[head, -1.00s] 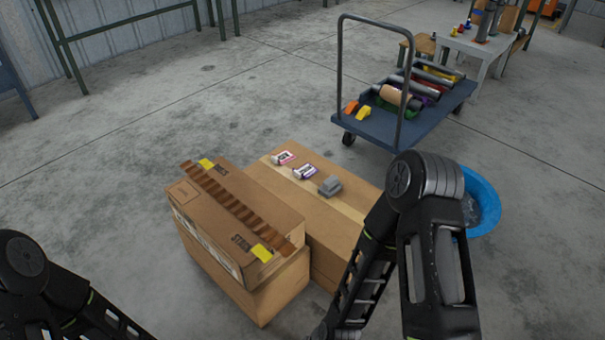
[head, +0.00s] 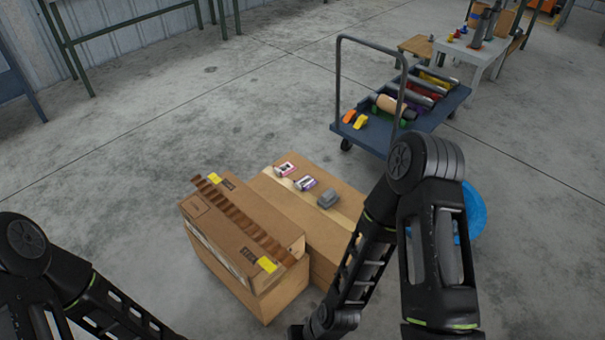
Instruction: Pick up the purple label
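The purple label (head: 305,183) is a small white and purple piece lying on top of the right cardboard box (head: 335,262). A similar pink-red label (head: 285,168) lies just behind it to the left, and a grey object (head: 328,198) lies in front of it to the right. My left arm shows at the lower left and my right arm at the lower right, beside the boxes. Both grippers are outside the picture, so their state and what they hold are hidden.
A left cardboard box (head: 215,207) with a brown corrugated strip (head: 243,222) and yellow tags stands against the right one. A blue cart (head: 415,138) with mufflers stands behind. A blue bin (head: 474,212) is partly hidden by my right arm. Floor at left is open.

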